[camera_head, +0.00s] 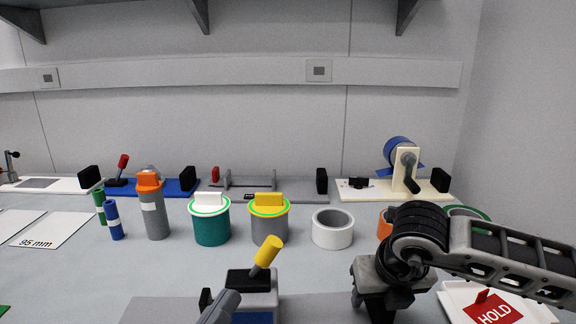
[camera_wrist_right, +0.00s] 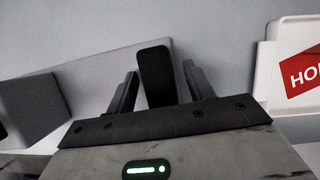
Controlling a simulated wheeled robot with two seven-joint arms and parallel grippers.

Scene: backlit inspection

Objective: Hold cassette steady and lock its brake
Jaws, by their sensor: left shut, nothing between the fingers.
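A device with a yellow-handled lever (camera_head: 267,252) stands at the bottom centre of the head view, on a grey plate (camera_head: 152,311). Its lever leans up to the right from a black-topped grey housing (camera_head: 262,283) with blue below. I take this to be the cassette fixture. A slanted grey piece at the bottom edge looks like my left gripper (camera_head: 222,306), shut and empty, left of the housing and mostly cut off. My right gripper (camera_head: 376,303) is right of the housing. In the right wrist view its open fingers flank a black upright block (camera_wrist_right: 156,75), with gaps at both sides.
A white tray (camera_head: 540,310) with a red HOLD card (camera_head: 493,308) lies at the right. Behind stand a teal tub (camera_head: 211,228), a grey tub (camera_head: 269,229), a white ring (camera_head: 332,231) and an orange-capped bottle (camera_head: 154,215). Several fixtures line the wall.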

